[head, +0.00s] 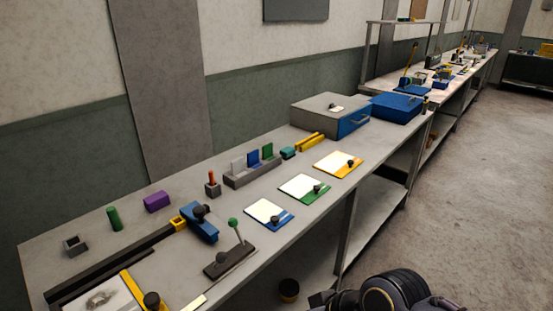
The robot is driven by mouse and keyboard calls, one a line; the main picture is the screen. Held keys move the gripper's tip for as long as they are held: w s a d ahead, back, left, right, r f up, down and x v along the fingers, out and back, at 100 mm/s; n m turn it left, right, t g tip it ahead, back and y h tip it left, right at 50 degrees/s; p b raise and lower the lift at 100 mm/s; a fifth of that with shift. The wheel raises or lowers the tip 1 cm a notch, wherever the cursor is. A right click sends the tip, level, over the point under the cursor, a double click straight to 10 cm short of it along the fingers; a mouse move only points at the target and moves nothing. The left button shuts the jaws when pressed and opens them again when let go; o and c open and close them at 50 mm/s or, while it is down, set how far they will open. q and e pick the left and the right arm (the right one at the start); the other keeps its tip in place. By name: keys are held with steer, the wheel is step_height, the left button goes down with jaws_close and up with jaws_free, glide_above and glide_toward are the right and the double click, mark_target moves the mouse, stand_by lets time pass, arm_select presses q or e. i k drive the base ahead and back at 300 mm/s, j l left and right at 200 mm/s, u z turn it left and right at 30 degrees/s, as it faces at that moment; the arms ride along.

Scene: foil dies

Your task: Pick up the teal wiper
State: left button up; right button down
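The teal wiper (288,153) is a small teal block lying on the long grey workbench (255,193). It sits just right of the grey rack that holds upright plates, and left of the yellow bar. Nothing covers it. Neither of my grippers is in view. Only dark rounded parts of my own body show at the bottom edge, well away from the wiper.
The grey rack (238,181) and a yellow bar (310,142) flank the wiper closely. Blue, green and yellow-edged cards (303,187) lie in front. A grey box with a blue front (312,113) stands behind right. A lever on a dark base (230,262) rises nearer me.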

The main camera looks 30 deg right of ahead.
mark_target(288, 153)
steer(key=l+u, duration=0.2)
steer(key=u, duration=0.2)
steer(key=l+u, duration=0.25)
steer(key=u, duration=0.15)
steer(key=l+u, duration=0.2)
steer(key=u, duration=0.2)
steer(key=k+l+u, duration=0.15)
steer(key=l, duration=0.3)
steer(key=k+l+u, duration=0.1)
steer(key=l, duration=0.3)
steer(key=k+l+u, duration=0.15)
steer(key=l, duration=0.25)
steer(key=k+l+u, duration=0.15)
steer(key=l, duration=0.25)
steer(key=k+l+u, duration=0.1)
steer(key=k+l, duration=0.15)
steer(key=l, duration=0.15)
steer(key=k+l, duration=0.1)
steer(key=l, duration=0.7)
steer(key=k+l, duration=0.15)
steer(key=l, duration=0.25)
steer(key=k+l, duration=0.1)
steer(key=l, duration=0.25)
